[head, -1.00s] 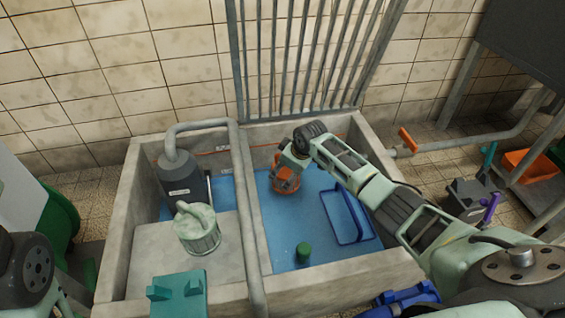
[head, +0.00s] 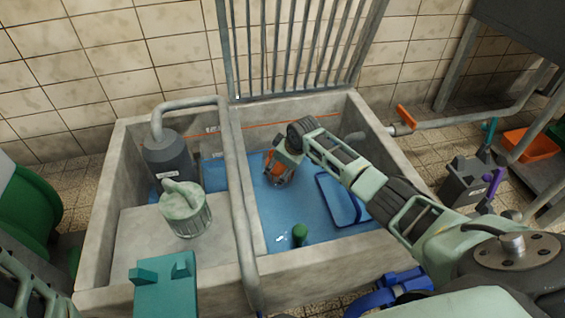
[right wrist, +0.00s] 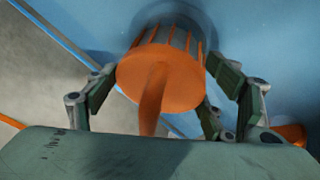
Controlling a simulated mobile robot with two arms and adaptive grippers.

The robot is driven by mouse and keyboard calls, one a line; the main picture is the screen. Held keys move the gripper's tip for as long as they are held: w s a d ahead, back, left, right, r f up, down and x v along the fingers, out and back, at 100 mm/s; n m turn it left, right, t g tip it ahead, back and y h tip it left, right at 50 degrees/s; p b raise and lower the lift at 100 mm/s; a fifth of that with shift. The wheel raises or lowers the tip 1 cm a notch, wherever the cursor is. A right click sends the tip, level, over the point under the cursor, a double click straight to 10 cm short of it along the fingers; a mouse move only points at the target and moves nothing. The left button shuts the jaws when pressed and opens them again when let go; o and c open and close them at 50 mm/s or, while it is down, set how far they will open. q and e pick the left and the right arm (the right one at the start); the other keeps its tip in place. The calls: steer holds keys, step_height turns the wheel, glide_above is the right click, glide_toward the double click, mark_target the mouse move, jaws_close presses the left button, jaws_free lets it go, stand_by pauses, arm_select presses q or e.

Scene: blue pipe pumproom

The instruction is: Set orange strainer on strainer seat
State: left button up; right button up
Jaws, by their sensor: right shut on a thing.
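The orange strainer (head: 280,168) is low in the right, blue-floored compartment of the concrete basin. My right gripper (head: 279,172) is shut on it, reaching down from the right. In the right wrist view the strainer (right wrist: 162,77) shows its round orange top, handle and ribs, with finger links (right wrist: 160,100) on both sides. A dark round shape (right wrist: 170,17) shows behind the strainer's ribs; it may be the strainer seat, but I cannot tell whether they touch. My left gripper is not in view.
A pale green lidded canister (head: 186,215) stands on the basin's left ledge beside a dark pump (head: 168,158). A grey pipe (head: 238,190) crosses the basin. A barred grate (head: 295,50) stands behind.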

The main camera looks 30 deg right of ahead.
steer(key=shift+f, duration=0.15)
steer(key=o, duration=1.4)
steer(key=shift+c, duration=0.2)
steer(key=v, duration=1.2)
